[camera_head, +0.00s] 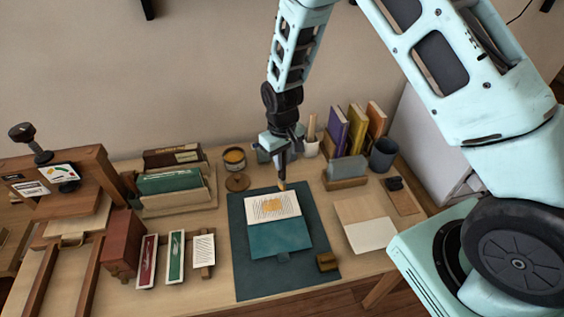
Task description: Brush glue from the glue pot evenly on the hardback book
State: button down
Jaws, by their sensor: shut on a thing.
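The hardback book (280,239) lies open on a dark blue mat (246,272). Its teal cover faces the front, and a white printed page (287,203) with a yellow-orange patch on it lies behind. My gripper (283,150) is above the back edge of the mat, shut on a slim brush (282,178) that points down. The brush tip is close to the page's back edge; I cannot tell whether it touches. The glue pot (234,164), open with amber glue inside, stands behind the mat to the left of my gripper.
A round brown lid (237,183) lies before the pot. Upright books (356,131) and a dark cup (383,156) stand at the back right. A wooden press (62,190) and a rack of green books (170,182) are left. A small wooden block (327,262) sits on the mat's right corner.

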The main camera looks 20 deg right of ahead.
jog(key=shift+r+p, duration=0.35)
jog(key=shift+r, duration=0.6)
